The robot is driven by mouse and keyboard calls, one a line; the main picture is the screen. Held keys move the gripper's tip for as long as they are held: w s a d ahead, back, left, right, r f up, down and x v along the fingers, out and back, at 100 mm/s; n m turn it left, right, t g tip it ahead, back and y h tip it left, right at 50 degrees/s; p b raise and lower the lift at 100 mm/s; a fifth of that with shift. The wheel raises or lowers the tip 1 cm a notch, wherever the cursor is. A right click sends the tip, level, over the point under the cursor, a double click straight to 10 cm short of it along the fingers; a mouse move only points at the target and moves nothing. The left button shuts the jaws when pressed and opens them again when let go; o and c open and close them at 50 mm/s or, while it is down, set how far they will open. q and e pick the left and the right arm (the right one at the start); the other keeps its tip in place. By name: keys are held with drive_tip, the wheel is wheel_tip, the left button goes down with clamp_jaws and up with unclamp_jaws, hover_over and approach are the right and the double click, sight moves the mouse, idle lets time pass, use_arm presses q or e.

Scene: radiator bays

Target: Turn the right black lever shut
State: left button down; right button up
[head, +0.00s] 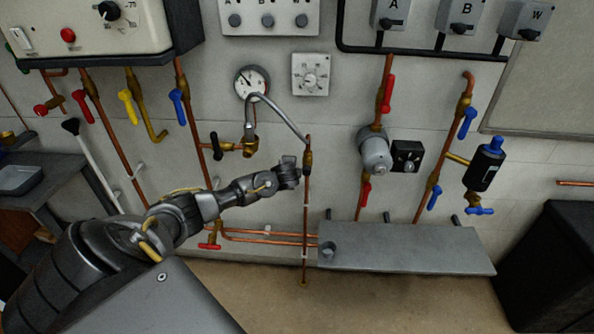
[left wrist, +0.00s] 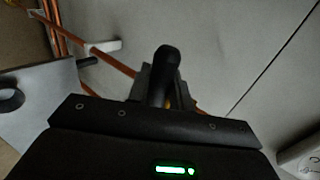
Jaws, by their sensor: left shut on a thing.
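The right black lever (left wrist: 167,60) shows in the left wrist view as a dark rounded handle standing up between the jaws of my left gripper. In the head view my left gripper (head: 293,171) is at the brass valve (head: 308,158) on the thin vertical copper pipe and is shut on the lever. The lever is mostly hidden there by the fingers, so its exact angle is hard to tell. The left black lever (head: 214,146) points up on another brass valve to the left. A grey braided hose (head: 279,110) joins the two valves. My right gripper is out of view.
A pressure gauge (head: 251,82) and a dial (head: 311,74) are above the hose. A grey pump (head: 374,150) and red lever (head: 387,94) are to the right. A grey shelf (head: 410,250) juts out below. A boiler (head: 90,25) hangs upper left.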

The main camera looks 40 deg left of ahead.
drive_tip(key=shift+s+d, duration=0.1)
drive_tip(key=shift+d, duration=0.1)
use_arm(q)
drive_tip(key=c, duration=1.3)
unclamp_jaws()
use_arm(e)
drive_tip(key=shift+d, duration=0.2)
use_arm(q)
drive_tip(key=v, duration=1.1)
drive_tip(key=shift+b, duration=0.3)
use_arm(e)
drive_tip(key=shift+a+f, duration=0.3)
use_arm(q)
drive_tip(key=shift+w, duration=0.1)
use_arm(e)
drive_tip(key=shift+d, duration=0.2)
